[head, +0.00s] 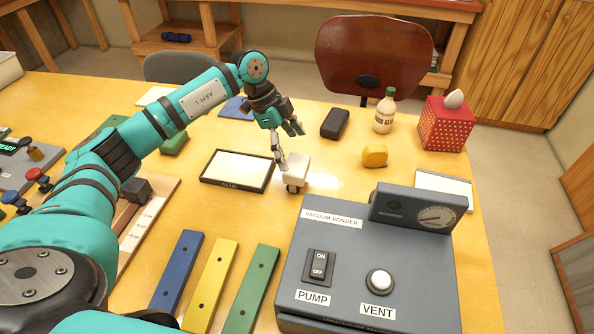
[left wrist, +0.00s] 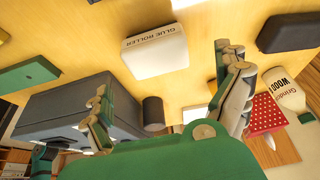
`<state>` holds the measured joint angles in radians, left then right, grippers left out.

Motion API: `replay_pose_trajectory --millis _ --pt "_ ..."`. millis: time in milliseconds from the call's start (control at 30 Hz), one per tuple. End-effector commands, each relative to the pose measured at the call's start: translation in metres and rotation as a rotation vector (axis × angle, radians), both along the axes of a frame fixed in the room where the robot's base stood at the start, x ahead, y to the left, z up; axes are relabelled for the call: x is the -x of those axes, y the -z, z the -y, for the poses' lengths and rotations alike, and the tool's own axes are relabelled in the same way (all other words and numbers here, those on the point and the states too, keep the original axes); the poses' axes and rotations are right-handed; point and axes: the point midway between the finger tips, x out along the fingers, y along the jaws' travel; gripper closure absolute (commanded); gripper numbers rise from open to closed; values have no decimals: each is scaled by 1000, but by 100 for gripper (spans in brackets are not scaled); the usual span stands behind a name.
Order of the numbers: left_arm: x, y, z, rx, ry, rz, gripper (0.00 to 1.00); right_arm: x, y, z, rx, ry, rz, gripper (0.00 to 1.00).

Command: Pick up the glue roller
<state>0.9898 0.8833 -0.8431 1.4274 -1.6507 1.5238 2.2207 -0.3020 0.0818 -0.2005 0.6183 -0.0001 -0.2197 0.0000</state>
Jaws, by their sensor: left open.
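In the left wrist view the spread fingers of my left gripper (left wrist: 163,75) flank the roller from nearer the camera. Contact cannot be told. My right gripper is out of view.
A grey vacuum bonder (head: 345,250) stands close in front and to the right. The framed pad (head: 236,170) lies left. A yellow tape measure (head: 375,156), black case (head: 335,123), glue bottle (head: 385,110) and red tissue box (head: 446,124) stand farther right. Coloured bars (head: 212,285) lie in front.

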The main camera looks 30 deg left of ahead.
Motion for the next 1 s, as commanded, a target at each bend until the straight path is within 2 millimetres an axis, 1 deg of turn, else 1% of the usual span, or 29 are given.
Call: replay_pose_trajectory --millis 167,367,400,500,600,767,800,1000 --pt "-1 10 4 0 0 0 0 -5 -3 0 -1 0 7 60" --pt "0 36 12 0 0 -3 0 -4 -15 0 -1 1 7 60" --pt "-1 42 14 1 1 -3 0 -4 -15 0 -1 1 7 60" --pt "-2 52 18 1 0 -1 0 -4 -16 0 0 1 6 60" --pt "-3 56 19 0 0 1 0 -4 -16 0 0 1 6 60" --pt "-3 56 19 0 0 1 0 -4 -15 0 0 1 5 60" --pt "-3 56 19 0 0 1 1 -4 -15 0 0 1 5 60" --pt "-3 56 19 0 0 1 27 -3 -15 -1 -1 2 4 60"
